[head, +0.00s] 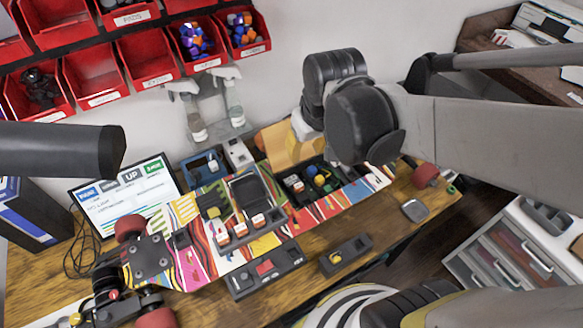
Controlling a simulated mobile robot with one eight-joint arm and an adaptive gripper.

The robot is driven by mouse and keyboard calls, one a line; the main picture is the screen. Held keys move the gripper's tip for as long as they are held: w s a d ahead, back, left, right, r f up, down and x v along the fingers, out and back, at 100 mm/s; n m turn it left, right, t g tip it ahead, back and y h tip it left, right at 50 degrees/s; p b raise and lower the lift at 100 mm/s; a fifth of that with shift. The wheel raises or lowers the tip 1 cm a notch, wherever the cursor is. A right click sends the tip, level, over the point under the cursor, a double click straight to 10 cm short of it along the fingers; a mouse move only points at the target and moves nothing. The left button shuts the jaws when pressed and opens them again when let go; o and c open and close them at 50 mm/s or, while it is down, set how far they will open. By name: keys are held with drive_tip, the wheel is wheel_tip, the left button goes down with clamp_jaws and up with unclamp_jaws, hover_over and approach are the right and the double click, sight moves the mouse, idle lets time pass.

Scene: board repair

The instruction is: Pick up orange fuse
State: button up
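A skateboard with a colourful striped deck (185,255) lies upside down on the wooden bench. An open black case (252,190) is set in its middle. Small orange-and-white blocks stand in a row along the case's near side, among them a right one (258,220), a middle one (241,229) and a left one (222,237). They are too small to tell which is the orange fuse. My arm (470,125) reaches in from the right above the board. Its gripper does not show, so its state is hidden.
A black holder with a red block (265,268) and another with a yellow part (335,257) lie in front of the board. Red bins (147,58) hang at upper left. A lit screen (125,195) stands at left. Bare wood (395,215) shows at right.

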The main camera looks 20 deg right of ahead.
sight(299, 185)
drive_tip(key=w+f+g, duration=0.1)
drive_tip(key=f, duration=0.2)
drive_tip(key=w+f+g, duration=0.1)
drive_tip(key=w+f, duration=0.1)
drive_tip(key=f, duration=0.2)
drive_tip(key=w+f+n+g, duration=0.1)
drive_tip(key=f, duration=0.2)
drive_tip(key=shift+w+f+g, duration=0.2)
drive_tip(key=shift+w+g, duration=0.1)
drive_tip(key=shift+w, duration=0.1)
wheel_tip(299, 185, down, 11)
drive_tip(key=b, duration=0.4)
drive_tip(key=shift+d+b, duration=0.15)
drive_tip(key=shift+b, duration=0.15)
drive_tip(key=c, duration=0.7)
